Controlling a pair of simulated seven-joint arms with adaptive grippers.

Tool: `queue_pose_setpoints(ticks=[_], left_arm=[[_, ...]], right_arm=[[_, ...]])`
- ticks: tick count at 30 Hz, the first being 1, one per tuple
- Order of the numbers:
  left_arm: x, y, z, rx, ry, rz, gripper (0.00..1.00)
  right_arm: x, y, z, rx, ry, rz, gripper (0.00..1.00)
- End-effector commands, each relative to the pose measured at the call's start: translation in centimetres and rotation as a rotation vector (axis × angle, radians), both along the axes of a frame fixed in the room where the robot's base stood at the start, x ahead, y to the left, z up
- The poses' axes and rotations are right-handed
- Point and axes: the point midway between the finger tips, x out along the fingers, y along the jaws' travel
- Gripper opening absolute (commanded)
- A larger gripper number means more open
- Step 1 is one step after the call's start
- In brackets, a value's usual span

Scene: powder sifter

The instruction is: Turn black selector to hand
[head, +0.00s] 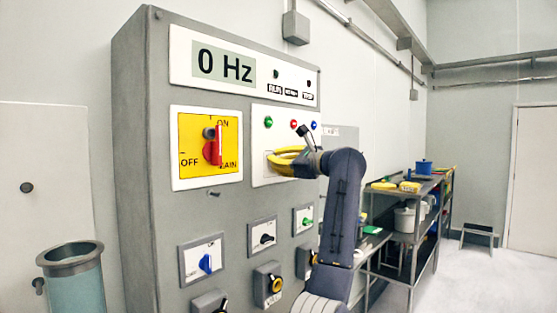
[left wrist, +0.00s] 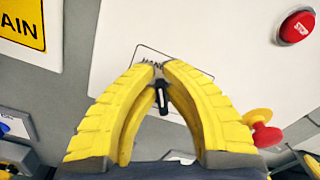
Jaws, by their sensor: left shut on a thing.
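My left gripper (head: 284,161) has yellow ribbed fingers and is at the white panel (head: 259,176) on the grey cabinet. In the left wrist view its fingertips (left wrist: 162,72) come together around the black selector (left wrist: 162,100), whose dark handle shows between them. Part of a label starting "HAN" shows just beyond the tips. The rest of the label and the selector's exact pointing direction are hidden by the fingers. In the head view the gripper covers this selector. My right gripper is in neither view.
The red and yellow main switch (head: 212,147) is left of the gripper. Lower plates carry a blue selector (head: 206,263), another black selector (head: 266,238) and a green selector (head: 306,221). A red stop button (left wrist: 297,27) and red knob (left wrist: 265,134) show in the wrist view.

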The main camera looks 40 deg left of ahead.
Motion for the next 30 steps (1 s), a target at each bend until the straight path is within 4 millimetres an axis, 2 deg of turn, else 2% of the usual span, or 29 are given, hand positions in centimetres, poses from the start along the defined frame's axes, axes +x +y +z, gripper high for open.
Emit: queue_pose_setpoints(ticks=[12,30], left_arm=[[-0.3,0.22,-0.73,-0.03,-0.212,-0.001,0.0],[-0.36,0.2,-0.79,-0.035,-0.258,-0.001,0.0]], right_arm=[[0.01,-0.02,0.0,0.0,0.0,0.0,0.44],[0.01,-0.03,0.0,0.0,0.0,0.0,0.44]])
